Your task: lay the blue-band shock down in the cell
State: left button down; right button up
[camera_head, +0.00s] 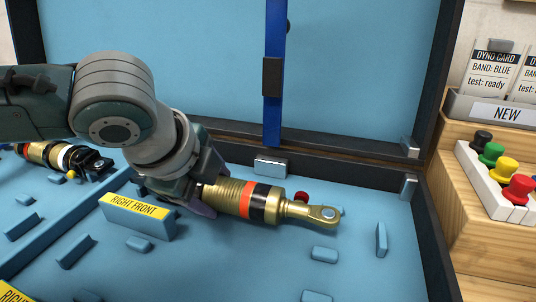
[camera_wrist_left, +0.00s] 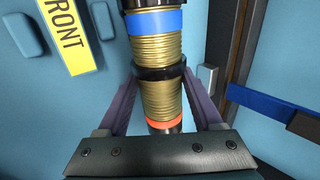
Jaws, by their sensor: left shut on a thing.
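My left gripper (camera_head: 208,192) is shut on the blue-band shock (camera_head: 232,198), across its gold ribbed body. The shock lies about level, low over the blue foam cell (camera_head: 350,262) behind the RIGHT FRONT label block (camera_head: 138,216). Its orange band and eye end point right in the head view. The blue band is hidden there by the gripper but shows in the left wrist view (camera_wrist_left: 155,22). There the jaws (camera_wrist_left: 160,78) sit on both sides of a black collar on the body. I cannot tell whether the shock touches the foam. My right gripper is not in view.
Another gold shock (camera_head: 42,154) lies in the cell at left, past a foam divider (camera_head: 85,215). Foam pegs (camera_head: 324,254) stand around the cell. The open lid (camera_head: 360,70) with a blue strap (camera_head: 274,70) rises behind. A wooden stand (camera_head: 490,225) holds coloured knobs and cards at right.

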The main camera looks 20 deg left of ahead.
pick_arm(q)
jog(key=shift+c, duration=0.4)
grip_release()
jog(key=shift+w+r, duration=0.1)
jog(key=shift+w, duration=0.05)
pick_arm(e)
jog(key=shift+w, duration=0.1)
pick_arm(q)
jog(key=shift+o, duration=0.4)
jog(key=shift+a+f, duration=0.1)
jog(key=shift+f, duration=0.1)
